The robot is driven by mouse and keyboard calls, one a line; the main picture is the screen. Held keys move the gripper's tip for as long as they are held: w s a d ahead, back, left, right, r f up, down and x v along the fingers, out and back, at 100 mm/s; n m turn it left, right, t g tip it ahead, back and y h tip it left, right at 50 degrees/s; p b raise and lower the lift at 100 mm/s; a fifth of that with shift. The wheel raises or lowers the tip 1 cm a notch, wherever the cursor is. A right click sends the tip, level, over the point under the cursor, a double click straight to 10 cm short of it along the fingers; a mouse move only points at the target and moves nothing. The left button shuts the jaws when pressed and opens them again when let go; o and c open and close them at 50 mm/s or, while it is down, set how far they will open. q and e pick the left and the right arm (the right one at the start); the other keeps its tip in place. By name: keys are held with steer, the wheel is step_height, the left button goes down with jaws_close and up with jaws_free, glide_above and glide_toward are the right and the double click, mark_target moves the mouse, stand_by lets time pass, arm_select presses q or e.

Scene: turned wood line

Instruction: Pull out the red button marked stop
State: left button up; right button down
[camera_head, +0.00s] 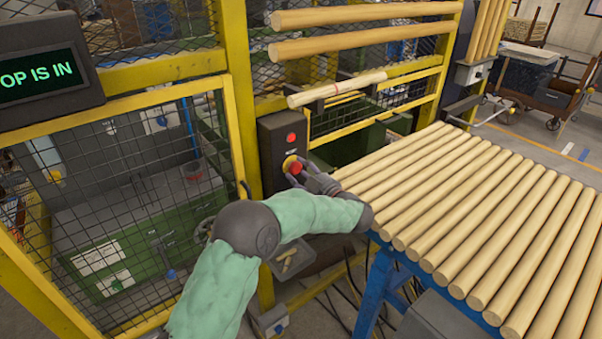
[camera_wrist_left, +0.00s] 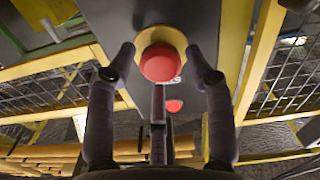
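The red button (camera_wrist_left: 160,63) sits on a yellow round collar (camera_wrist_left: 172,38) on a dark control box. In the head view the red button (camera_head: 295,168) is at the lower part of the control box (camera_head: 272,142), partly covered by my left gripper (camera_head: 299,173). In the left wrist view the gripper's fingers stand open on either side of the button, with visible gaps. A middle finger points at the button from below in the picture. Any stop marking on the box is not readable. My right gripper is not in view.
A smaller red round part (camera_head: 291,137) is above the button on the box. A yellow-framed mesh fence (camera_head: 236,95) stands beside it. Wooden rods (camera_head: 470,215) lie in a row on a blue-legged stand at right. A display (camera_head: 40,78) reads "OP IS IN", cut off.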

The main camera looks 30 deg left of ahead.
arm_select(q)
jaws_close()
steer(key=shift+p+v, duration=0.7)
steer(key=shift+v, duration=0.2)
steer(key=shift+f, duration=0.15)
steer(key=shift+o, duration=2.4)
jaws_free()
steer(key=shift+d, duration=0.1)
steer(key=v, duration=1.2)
